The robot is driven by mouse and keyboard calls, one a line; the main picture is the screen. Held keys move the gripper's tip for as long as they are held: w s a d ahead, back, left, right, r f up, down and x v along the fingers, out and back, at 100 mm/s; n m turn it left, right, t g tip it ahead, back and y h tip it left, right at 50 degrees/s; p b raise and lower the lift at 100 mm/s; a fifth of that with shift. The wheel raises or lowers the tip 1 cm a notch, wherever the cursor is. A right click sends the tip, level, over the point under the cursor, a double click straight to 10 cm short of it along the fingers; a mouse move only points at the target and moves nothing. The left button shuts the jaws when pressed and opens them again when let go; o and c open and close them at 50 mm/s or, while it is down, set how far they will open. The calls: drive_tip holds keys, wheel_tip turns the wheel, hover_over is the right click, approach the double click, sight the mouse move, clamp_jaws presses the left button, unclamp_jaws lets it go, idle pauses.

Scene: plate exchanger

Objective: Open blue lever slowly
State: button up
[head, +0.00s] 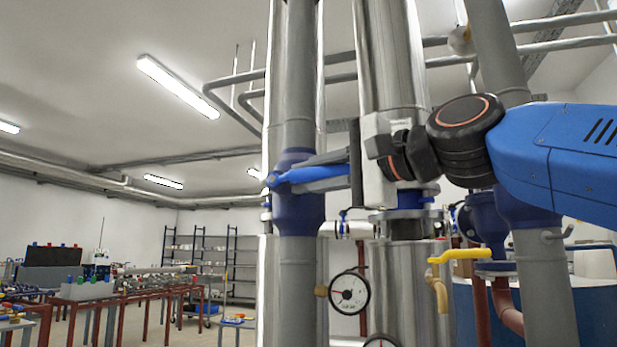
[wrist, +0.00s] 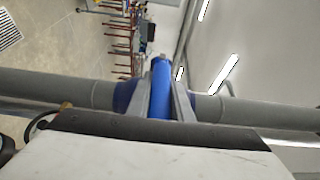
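The blue lever (head: 308,175) sticks out sideways from the blue valve body (head: 298,210) on a vertical grey pipe. In the head view it points right, toward my gripper (head: 318,172). The two grey fingers lie along the lever, one above and one below it. In the wrist view the blue lever (wrist: 160,90) lies lengthwise between the fingers of my gripper (wrist: 164,85) and fills nearly all the space between them. The gripper looks shut on the lever. The exact finger contact is hard to see.
A round gauge (head: 349,293) sits below on the right. A yellow lever (head: 453,256) and a second grey pipe (head: 540,280) stand farther right. Thick metal pipes (head: 395,60) rise close behind my gripper. Open floor, tables and a shelf (head: 205,255) lie far left.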

clamp_jaws()
drive_tip(key=shift+r+n+g+h, duration=0.3)
drive_tip(key=shift+r+g+h, duration=0.25)
drive_tip(key=shift+h, duration=0.25)
drive_tip(key=o, duration=0.9)
unclamp_jaws()
drive_tip(key=shift+v, duration=7.95)
drive_tip(key=shift+s+d, duration=0.2)
drive_tip(key=shift+d, duration=0.15)
drive_tip(key=shift+s+d, duration=0.15)
drive_tip(key=shift+s, duration=0.15)
